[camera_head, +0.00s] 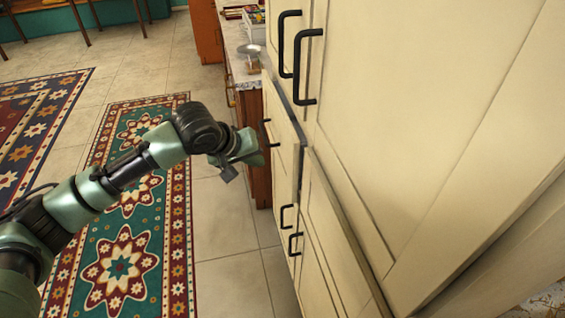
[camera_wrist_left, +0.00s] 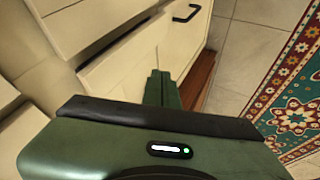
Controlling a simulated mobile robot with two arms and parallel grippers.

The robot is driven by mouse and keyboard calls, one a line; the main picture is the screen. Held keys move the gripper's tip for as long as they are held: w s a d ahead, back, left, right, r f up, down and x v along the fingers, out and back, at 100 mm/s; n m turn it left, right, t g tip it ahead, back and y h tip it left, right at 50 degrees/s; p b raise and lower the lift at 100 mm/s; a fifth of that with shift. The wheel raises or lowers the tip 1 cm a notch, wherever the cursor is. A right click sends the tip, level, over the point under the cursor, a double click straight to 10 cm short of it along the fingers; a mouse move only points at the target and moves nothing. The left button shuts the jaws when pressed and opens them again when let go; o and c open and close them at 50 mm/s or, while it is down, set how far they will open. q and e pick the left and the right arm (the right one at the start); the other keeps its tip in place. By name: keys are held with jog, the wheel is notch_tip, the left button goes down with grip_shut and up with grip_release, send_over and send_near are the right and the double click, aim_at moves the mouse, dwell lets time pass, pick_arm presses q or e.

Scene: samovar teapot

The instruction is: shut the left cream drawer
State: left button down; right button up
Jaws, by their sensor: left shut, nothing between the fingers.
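The left cream drawer (camera_head: 284,133) is in the cream cabinet, below the tall upper doors, with a small black handle at its left. My left gripper (camera_head: 256,158) is shut and empty, just left of the drawer front. I cannot tell whether it touches the front or how far the drawer stands out. In the left wrist view, the closed green fingers (camera_wrist_left: 160,86) lie over a cream front (camera_wrist_left: 125,68). A dark gap runs along the upper edge of that front. My right gripper is not in view.
Tall cream doors (camera_head: 425,110) with black handles rise at right. Lower cream doors (camera_head: 312,258) have two black handles. A brown wooden cabinet (camera_head: 257,150) with a light top stands beyond the cream cabinet. Patterned rugs (camera_head: 125,262) lie on the open tiled floor at left.

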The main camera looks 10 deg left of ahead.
aim_at(291, 161)
pick_arm(q)
jog(key=w+d+f, duration=0.5)
jog(key=shift+w+d+f, duration=0.15)
jog(key=shift+d+f, duration=0.15)
jog(key=shift+d, duration=0.05)
jog(key=shift+d+r+p, duration=0.1)
jog(key=shift+d+p, duration=0.1)
jog(key=shift+p, duration=0.2)
jog(key=shift+w+d+p, duration=0.25)
jog(key=shift+d+p, duration=0.05)
jog(key=shift+d, duration=0.25)
jog(key=shift+w+d+p, duration=0.2)
jog(key=shift+d+p, duration=0.1)
jog(key=shift+d, duration=0.2)
